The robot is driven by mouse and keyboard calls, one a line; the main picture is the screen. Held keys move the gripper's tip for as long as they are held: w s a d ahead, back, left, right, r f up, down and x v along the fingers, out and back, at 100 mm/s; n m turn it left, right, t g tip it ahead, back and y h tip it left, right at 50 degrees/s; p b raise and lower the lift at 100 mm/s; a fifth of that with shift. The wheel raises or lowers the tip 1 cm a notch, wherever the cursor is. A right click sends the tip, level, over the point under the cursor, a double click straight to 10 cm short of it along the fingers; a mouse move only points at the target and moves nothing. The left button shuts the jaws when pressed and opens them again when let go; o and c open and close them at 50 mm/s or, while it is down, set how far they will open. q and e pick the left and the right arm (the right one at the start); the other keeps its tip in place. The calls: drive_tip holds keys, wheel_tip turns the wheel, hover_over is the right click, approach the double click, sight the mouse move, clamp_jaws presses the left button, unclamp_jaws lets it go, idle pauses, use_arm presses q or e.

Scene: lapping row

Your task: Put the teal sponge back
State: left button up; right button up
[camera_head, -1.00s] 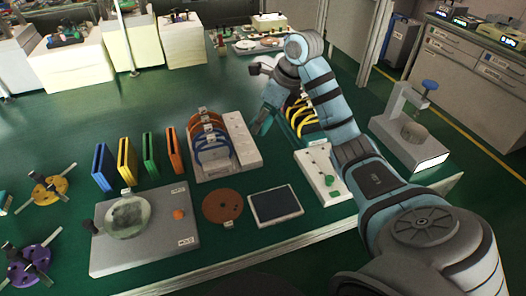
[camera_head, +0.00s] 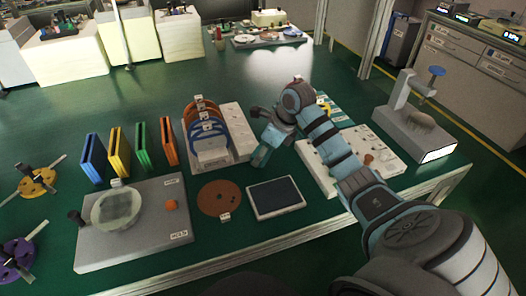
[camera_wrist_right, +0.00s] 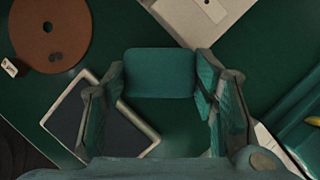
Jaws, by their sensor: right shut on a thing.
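The teal sponge (camera_wrist_right: 160,72) shows as a flat teal block in the right wrist view, between the two fingers of my right gripper (camera_wrist_right: 163,85). The gripper is shut on it. In the head view the right gripper (camera_head: 262,148) is over the green bench, just right of the rack with blue and brown rings and behind the dark tablet-like plate. The sponge is hard to tell from the teal fingers there. My left gripper is in neither view.
The ring rack (camera_head: 218,150), dark pale-edged plate (camera_head: 275,196), brown disc (camera_head: 221,198) and grey lapping plate (camera_head: 150,240) lie around the gripper. A white panel (camera_head: 390,160) is partly behind my arm. A grey stand (camera_head: 415,130) is at right. Bare green bench lies beyond the rack.

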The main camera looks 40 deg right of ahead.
drive_tip(key=shift+f, duration=0.45)
drive_tip(key=o, duration=1.1)
drive_tip(key=shift+r, duration=0.25)
drive_tip(key=p+v, duration=0.2)
drive_tip(key=v, duration=1)
drive_tip(key=shift+r, duration=0.4)
